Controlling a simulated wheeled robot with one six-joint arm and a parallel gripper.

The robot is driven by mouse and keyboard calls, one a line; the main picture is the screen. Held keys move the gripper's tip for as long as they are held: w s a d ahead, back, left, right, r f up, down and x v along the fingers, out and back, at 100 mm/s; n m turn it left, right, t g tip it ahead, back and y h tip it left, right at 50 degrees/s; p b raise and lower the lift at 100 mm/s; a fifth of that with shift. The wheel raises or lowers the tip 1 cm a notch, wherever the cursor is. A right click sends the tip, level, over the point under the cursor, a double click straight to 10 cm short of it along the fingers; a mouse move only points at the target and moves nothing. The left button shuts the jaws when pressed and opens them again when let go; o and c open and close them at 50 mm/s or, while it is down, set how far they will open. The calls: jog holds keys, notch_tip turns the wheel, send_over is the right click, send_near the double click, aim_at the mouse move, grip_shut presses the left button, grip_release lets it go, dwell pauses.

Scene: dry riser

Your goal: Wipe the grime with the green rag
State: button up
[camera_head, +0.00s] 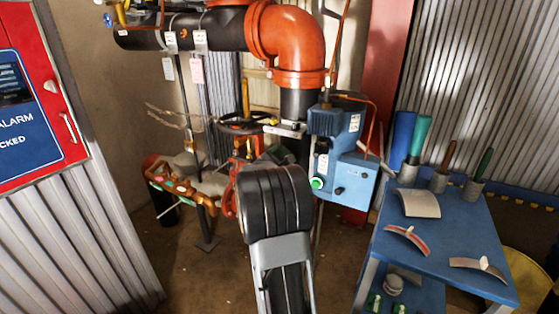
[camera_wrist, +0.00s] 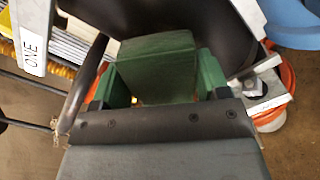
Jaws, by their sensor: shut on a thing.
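My gripper (camera_wrist: 158,80) has green jaws and is shut on a green, folded-looking piece, the green rag (camera_wrist: 155,58), in the wrist view. The rag sits between the jaws, close to a dark pipe (camera_wrist: 200,25) behind it. I cannot tell whether rag and pipe touch. In the head view my black arm link hides most of the gripper, low in front of the pipework. I cannot make out a clear patch of grime in either view.
An orange elbow (camera_head: 292,38) joins the black pipe (camera_head: 225,30) above. A handwheel (camera_head: 240,124) and a blue pump box (camera_head: 343,150) stand close around my arm. A blue table (camera_head: 440,235) with curved pieces stands right; a red alarm cabinet (camera_head: 35,100) stands left.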

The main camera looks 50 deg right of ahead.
jog(key=shift+x, duration=1.05)
jog(key=shift+b, duration=0.35)
jog(key=shift+s+d+f+b, duration=0.15)
jog(key=shift+s+b, duration=0.4)
jog(key=shift+s, duration=0.1)
jog(key=shift+s+d+b, duration=0.1)
jog(key=shift+s+b, duration=0.4)
jog(key=shift+s, duration=0.2)
jog(key=shift+s+d+b, duration=0.15)
jog(key=shift+s+b, duration=0.3)
jog(key=shift+s, duration=0.2)
jog(key=shift+w+d+b, duration=0.1)
jog(key=shift+b, duration=0.2)
jog(key=shift+w+a+r, duration=0.15)
jog(key=shift+w+a, duration=0.05)
jog(key=shift+w, duration=0.55)
jog(key=shift+w+a+r, duration=0.15)
jog(key=shift+w, duration=1)
jog(key=shift+f, duration=0.1)
